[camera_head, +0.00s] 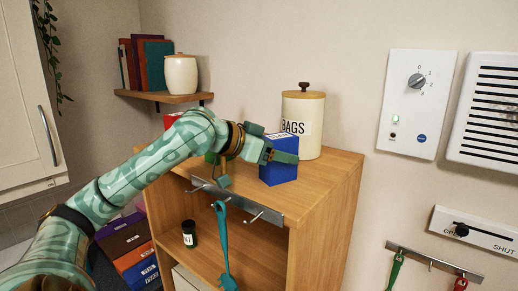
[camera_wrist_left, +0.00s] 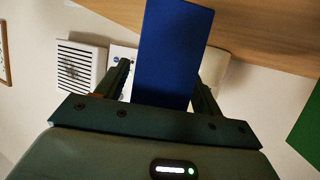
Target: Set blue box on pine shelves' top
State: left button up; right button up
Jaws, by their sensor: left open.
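The blue box (camera_head: 279,174) stands upright on the top of the pine shelves (camera_head: 330,171), close to the front edge, and looks to be resting on the wood. My left gripper (camera_head: 273,153) is at the box's upper part, its fingers open. In the left wrist view the blue box (camera_wrist_left: 172,50) stands between the two spread fingers of my left gripper (camera_wrist_left: 166,82), with a gap on either side. The gripper hides part of the box in the head view. My right gripper is not in view.
A BAGS canister (camera_head: 302,138) stands behind the box. Red (camera_head: 172,120) and green (camera_head: 210,158) items are partly hidden behind my left arm. A hook rail (camera_head: 238,202) with a teal utensil (camera_head: 222,240) hangs on the shelves' front. The top's right side is clear.

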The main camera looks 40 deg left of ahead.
pick_arm(q)
jog(key=b+v, duration=0.1)
jog(key=v, duration=0.1)
jog(key=b+v, duration=0.1)
jog(key=b, duration=0.1)
jog(key=shift+s+a+f, duration=0.1)
jog(key=shift+s+f, duration=0.1)
jog(key=shift+s, duration=0.25)
jog(key=b+v, duration=0.2)
jog(key=v, duration=0.6)
jog(key=shift+r+b, duration=0.25)
jog(key=shift+b, duration=0.15)
jog(key=shift+w, duration=0.2)
